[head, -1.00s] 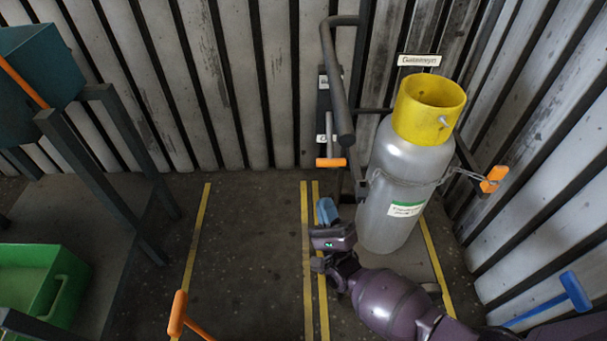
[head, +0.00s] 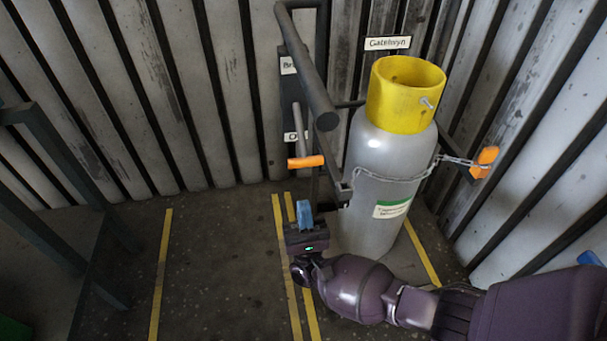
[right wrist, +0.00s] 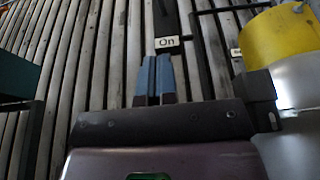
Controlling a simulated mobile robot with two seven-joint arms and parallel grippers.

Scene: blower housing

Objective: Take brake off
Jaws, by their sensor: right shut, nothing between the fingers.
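The brake lever has a grey rod and an orange handle (head: 306,162), which points down in front of a dark plate on the back wall. A label starting "Br" (head: 289,65) is at the plate's top, and a partly hidden label is beside the rod. The right wrist view shows an "On" label (right wrist: 167,42) just beyond the fingertips; the orange handle does not show there. My right gripper (head: 304,212) has its blue fingers shut and empty, below the orange handle in the head view. It also shows in the right wrist view (right wrist: 154,75). My left gripper is out of view.
A grey gas cylinder (head: 378,165) with a yellow collar (head: 405,95) stands chained right of the lever. A thick dark pipe (head: 308,75) hangs in front of the plate. A dark frame (head: 50,185) stands at left. Floor between yellow lines is clear.

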